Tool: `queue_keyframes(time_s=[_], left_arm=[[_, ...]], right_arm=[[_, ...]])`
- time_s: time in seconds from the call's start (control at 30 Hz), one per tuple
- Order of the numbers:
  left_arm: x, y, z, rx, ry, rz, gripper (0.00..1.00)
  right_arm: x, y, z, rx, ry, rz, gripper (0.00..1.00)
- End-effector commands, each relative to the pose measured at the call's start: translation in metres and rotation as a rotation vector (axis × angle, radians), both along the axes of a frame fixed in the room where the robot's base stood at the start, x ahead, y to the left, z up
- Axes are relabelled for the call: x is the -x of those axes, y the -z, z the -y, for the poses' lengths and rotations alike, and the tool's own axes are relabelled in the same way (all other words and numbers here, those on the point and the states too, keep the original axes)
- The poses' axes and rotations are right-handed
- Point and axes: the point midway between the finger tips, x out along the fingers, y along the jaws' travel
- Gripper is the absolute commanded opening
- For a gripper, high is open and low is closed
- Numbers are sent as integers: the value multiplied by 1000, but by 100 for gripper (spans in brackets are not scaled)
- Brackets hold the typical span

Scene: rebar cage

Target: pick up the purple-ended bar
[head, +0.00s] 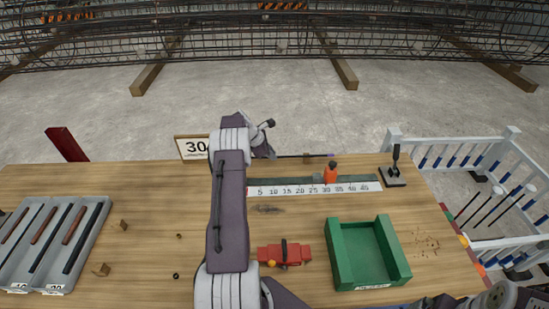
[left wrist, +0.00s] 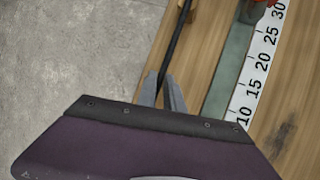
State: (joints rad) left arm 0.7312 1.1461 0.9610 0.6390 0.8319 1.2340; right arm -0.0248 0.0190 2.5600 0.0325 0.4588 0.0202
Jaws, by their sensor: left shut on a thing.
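The purple-ended bar (head: 305,156) is a thin dark rod along the far edge of the table, with its purple tip at its right end in the head view. My left gripper (head: 270,155) is at the bar's left part, its tips partly hidden by my arm. In the left wrist view, the two grey fingers (left wrist: 164,95) are shut on the dark bar (left wrist: 176,45), which runs away from them to the top of the picture. I cannot tell whether the bar is clear of its support. My right gripper is not in view.
A ruler strip (head: 310,189) with an orange-red stop (head: 331,174) lies close by. A grey tray (head: 88,238) of rods is at left. A "30" sign (head: 193,147) stands behind.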

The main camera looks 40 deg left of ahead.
Motion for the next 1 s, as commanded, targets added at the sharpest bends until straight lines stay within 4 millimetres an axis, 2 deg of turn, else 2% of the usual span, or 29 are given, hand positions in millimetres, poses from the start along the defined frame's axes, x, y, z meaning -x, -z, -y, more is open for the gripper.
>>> queue_keyframes(time_s=[0.37,0.47,0.63,1.0], left_arm=[[0,-3,0,2,0,0,0],[-1,-13,0,-1,0,2,0],[-1,-45,0,-3,0,4,0],[-17,-93,86,-1,3,3,0]], right_arm=[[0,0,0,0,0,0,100],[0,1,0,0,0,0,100],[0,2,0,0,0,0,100],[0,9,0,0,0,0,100]])
